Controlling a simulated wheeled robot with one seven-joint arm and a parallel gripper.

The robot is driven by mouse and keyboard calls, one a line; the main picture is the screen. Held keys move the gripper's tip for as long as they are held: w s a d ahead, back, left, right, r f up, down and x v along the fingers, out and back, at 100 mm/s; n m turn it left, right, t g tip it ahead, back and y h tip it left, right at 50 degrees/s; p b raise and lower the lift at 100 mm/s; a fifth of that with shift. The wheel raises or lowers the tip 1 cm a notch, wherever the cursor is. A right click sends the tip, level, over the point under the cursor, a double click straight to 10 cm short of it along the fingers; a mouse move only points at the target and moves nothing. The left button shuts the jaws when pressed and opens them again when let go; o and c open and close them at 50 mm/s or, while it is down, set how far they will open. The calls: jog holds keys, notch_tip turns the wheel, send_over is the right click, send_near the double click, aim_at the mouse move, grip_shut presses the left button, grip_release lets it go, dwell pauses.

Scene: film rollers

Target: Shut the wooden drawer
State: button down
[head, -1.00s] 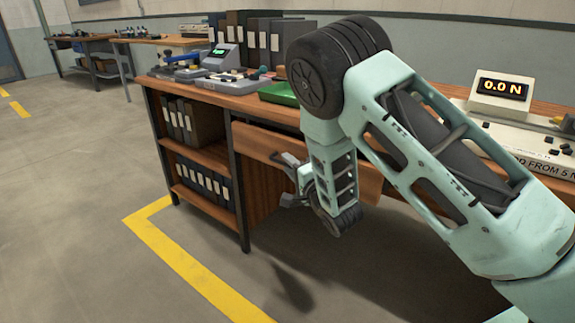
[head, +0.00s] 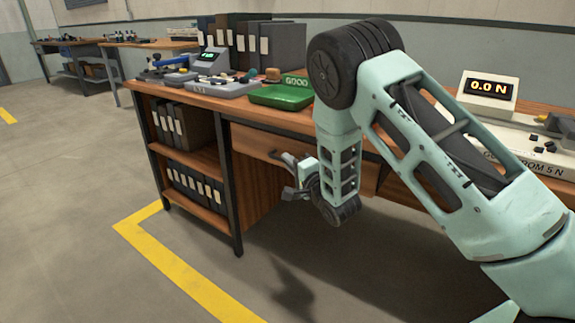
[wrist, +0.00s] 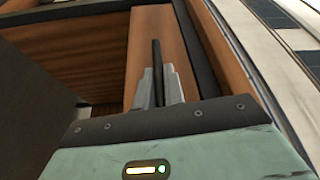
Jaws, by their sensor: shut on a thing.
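The wooden drawer (head: 257,144) is under the near edge of the workbench, its plain brown front partly covered by my arm. In the wrist view its front (wrist: 152,35) fills the upper middle, with a thin dark handle (wrist: 157,58) standing out from it. My gripper (head: 287,174) is in front of the drawer front, and in the wrist view its two grey fingers (wrist: 160,88) are closed on either side of the handle. The head view does not show the grip clearly. Any small gap left at the drawer is hard to judge.
The workbench top (head: 205,97) carries a green tray (head: 282,97), several binders (head: 282,45) and instruments. A force display (head: 488,88) stands at the right. Shelves with binders (head: 195,180) fill the bench's left end. The floor in front is clear, with a yellow line (head: 180,270).

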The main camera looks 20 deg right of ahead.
jog(key=shift+w+d, duration=0.15)
jog(key=shift+d, duration=0.05)
jog(key=c, duration=1.5)
grip_release()
jog(key=shift+v, duration=8.7)
jog(key=shift+a, duration=0.15)
